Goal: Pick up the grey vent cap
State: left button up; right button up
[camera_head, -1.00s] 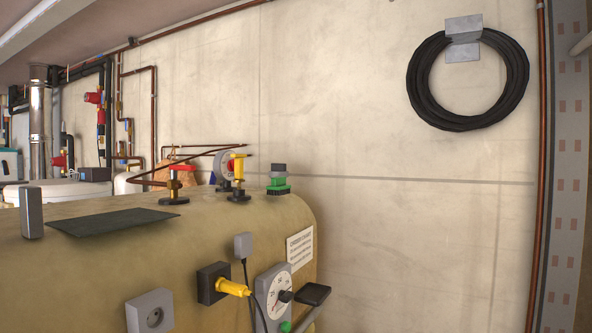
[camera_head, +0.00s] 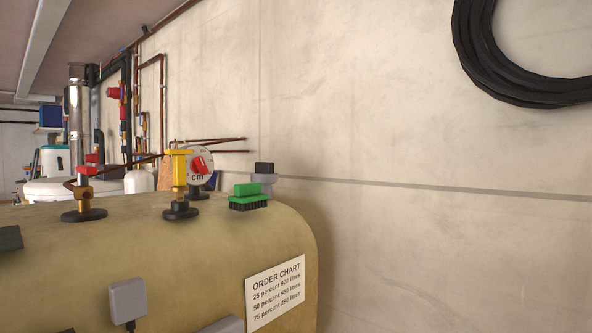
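A small grey fitting with a dark grey top (camera_head: 265,178) stands upright on the right end of the tan oil tank (camera_head: 230,230). It looks like the grey vent cap, though I cannot tell for certain. A green brush with dark bristles (camera_head: 248,198) lies on the tank in front of it and hides its lower left part. I cannot tell whether the two touch. Neither of my grippers is in view.
Left of the brush stand a yellow-handled valve (camera_head: 179,180), a round gauge with a red pointer (camera_head: 198,166) and a red-handled valve (camera_head: 84,195). An order chart (camera_head: 274,288) and a grey box (camera_head: 127,300) are on the tank's front. A plain wall (camera_head: 430,240) stands behind.

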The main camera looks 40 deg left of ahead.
aim_at(264, 173)
jog(key=i+u, duration=0.2)
jog(key=i, duration=0.25)
jog(key=i+l+u, duration=0.15)
jog(key=i, duration=0.25)
jog(key=i+l+u, duration=0.2)
jog(key=i, duration=0.25)
